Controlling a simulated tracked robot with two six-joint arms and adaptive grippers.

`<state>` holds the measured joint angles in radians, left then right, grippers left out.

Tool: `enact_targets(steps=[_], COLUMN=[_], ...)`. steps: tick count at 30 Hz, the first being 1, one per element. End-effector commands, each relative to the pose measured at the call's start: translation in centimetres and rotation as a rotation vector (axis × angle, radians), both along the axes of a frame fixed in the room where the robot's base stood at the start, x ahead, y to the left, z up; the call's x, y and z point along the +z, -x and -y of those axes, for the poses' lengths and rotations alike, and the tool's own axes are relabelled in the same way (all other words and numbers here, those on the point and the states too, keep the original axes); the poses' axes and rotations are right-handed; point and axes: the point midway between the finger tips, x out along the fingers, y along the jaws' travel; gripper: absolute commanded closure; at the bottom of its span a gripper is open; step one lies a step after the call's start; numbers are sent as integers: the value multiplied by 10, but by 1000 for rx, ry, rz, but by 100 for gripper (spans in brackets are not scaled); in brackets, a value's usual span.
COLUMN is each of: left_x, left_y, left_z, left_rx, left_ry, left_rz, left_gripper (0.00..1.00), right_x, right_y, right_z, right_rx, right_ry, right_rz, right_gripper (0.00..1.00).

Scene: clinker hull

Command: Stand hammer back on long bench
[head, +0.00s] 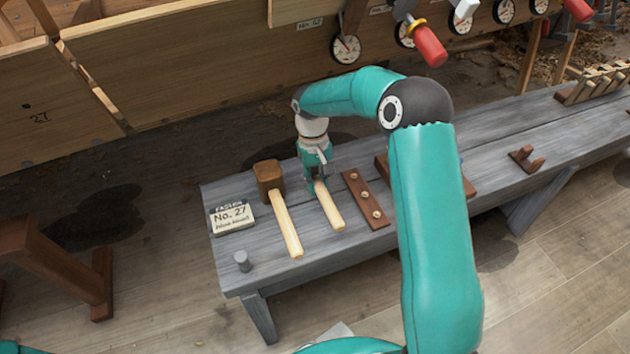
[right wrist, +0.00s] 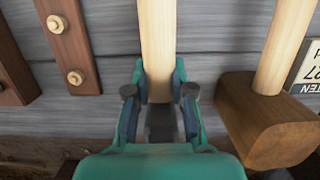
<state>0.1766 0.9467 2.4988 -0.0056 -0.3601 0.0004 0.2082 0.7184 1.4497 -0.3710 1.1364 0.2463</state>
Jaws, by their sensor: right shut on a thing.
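The long grey bench (head: 250,278) runs from the lower left to the upper right in the head view. My right gripper (head: 317,180) points down over its near-left part and is shut on the hammer (head: 331,210). The hammer's pale wooden handle lies along the bench top, its free end toward the front edge. The right wrist view shows my fingers (right wrist: 159,95) on both sides of the handle (right wrist: 157,40), with a dark part, perhaps the head, between them. I cannot tell whether the hammer touches the bench. My left gripper is not in view.
A wooden mallet (head: 268,176) lies just left of the hammer, beside a No. 27 card (head: 231,217). A brown strip with round studs (head: 363,197) is close on the right. The planked hull (head: 190,60) rises behind.

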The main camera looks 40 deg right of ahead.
Motion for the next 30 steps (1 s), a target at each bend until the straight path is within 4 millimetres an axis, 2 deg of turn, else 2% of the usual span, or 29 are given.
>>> enact_targets(steps=[24,25,30], left_x=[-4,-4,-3], left_y=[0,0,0], left_z=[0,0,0], left_rx=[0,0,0], left_ry=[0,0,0], left_rz=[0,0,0], left_gripper=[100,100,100], right_x=[-7,-7,-7], right_y=[0,0,0], right_z=[0,0,0], right_rx=[-1,-1,-1], right_ry=[1,1,1], right_rz=[2,2,2], right_gripper=[100,76,48])
